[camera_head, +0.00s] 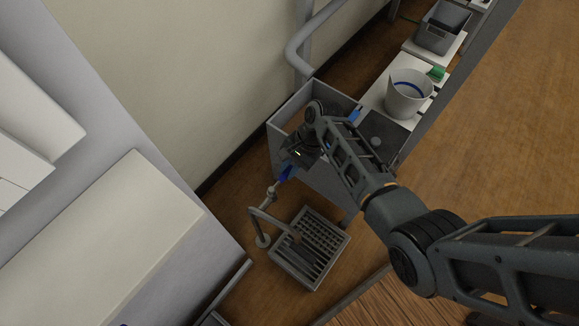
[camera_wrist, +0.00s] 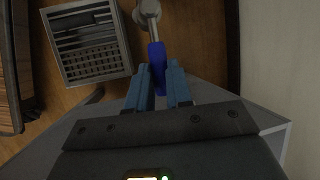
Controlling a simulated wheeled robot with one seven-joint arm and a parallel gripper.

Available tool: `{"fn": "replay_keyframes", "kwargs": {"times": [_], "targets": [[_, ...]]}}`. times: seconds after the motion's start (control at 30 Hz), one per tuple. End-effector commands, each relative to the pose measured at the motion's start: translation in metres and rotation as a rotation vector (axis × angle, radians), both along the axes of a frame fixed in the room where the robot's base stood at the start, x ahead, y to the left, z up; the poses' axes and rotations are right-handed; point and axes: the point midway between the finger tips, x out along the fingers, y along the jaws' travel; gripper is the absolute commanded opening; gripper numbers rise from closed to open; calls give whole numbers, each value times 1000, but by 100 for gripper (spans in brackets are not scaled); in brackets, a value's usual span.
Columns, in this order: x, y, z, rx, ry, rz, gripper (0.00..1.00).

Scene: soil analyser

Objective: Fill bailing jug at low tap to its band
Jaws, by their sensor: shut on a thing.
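The low tap (camera_head: 264,214) is a grey bent pipe beside a slatted drain crate (camera_head: 322,234) near the floor. Its blue lever (camera_wrist: 157,65) points up toward my gripper and also shows in the head view. My gripper (camera_wrist: 158,82) is shut on this lever, its two blue-grey fingers on either side. A pale round vessel (camera_head: 404,104) with a blue band stands upright on the bench at upper right, apart from my gripper; it looks like the jug. Its water level cannot be told. My arm hides part of the bench and basin.
An open grey basin (camera_head: 281,117) stands just behind my gripper, close to the wall. A green item (camera_head: 436,73) and a grey bin (camera_head: 441,28) are farther along the bench. A pale cabinet (camera_head: 105,235) fills the left. The wooden floor at right is clear.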

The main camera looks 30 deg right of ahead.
Motion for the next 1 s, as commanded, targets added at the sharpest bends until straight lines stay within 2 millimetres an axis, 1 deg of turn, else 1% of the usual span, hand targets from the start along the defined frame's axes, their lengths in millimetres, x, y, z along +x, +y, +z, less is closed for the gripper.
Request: {"fn": "replay_keyframes", "kwargs": {"times": [0.37,0.53,0.77,1.0], "targets": [[-1,0,1,0,0,-5,0],[-4,-1,3,0,1,-45,0],[-15,-2,6,0,2,-181,0],[-32,-1,7,0,4,-391,0]]}}
